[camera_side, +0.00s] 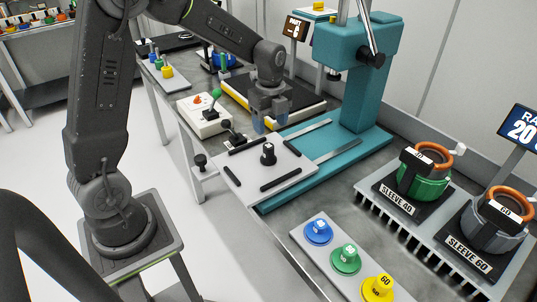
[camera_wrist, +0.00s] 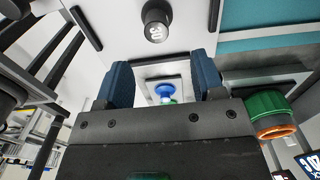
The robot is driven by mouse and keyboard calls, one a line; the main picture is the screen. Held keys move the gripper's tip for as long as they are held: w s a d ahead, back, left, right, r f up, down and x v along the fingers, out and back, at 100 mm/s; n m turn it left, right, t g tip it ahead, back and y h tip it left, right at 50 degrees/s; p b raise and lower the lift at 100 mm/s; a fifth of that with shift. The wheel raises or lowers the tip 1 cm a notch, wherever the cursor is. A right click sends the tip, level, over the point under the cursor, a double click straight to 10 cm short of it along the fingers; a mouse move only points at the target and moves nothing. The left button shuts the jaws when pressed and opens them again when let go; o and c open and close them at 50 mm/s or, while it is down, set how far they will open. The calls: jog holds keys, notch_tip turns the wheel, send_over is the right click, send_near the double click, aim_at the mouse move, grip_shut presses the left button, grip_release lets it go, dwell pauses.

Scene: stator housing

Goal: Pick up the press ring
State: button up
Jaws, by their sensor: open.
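No part is plainly marked as the press ring, so I cannot tell for certain which it is. A black round part with a white-marked top (camera_side: 268,152) stands upright on the white fixture plate (camera_side: 236,178) in front of the teal press. It also shows at the top of the wrist view (camera_wrist: 155,22). In the wrist view my gripper's blue fingers (camera_wrist: 165,85) are spread with nothing held. A blue flanged piece (camera_wrist: 165,92) shows beyond the gap between them.
The teal press (camera_side: 345,75) stands close to my gripper on the right. Black bars edge the white plate. Blue, green and yellow flanged pieces (camera_side: 345,258) stand on a tray in front. Two stators with copper rings (camera_side: 428,155) are at right. A white switch box (camera_side: 202,112) is at left.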

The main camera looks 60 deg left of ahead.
aim_at(269, 146)
notch_tip(269, 146, down, 5)
jog(key=shift+r, duration=0.1)
jog(key=shift+s+a+f, duration=0.1)
jog(key=shift+s+f, duration=0.05)
jog(key=shift+f, duration=1.2)
jog(key=shift+s+f, duration=0.1)
jog(key=shift+f, duration=1.2)
jog(key=shift+c, duration=0.3)
jog(key=c, duration=1)
grip_shut()
jog(key=shift+r, duration=0.2)
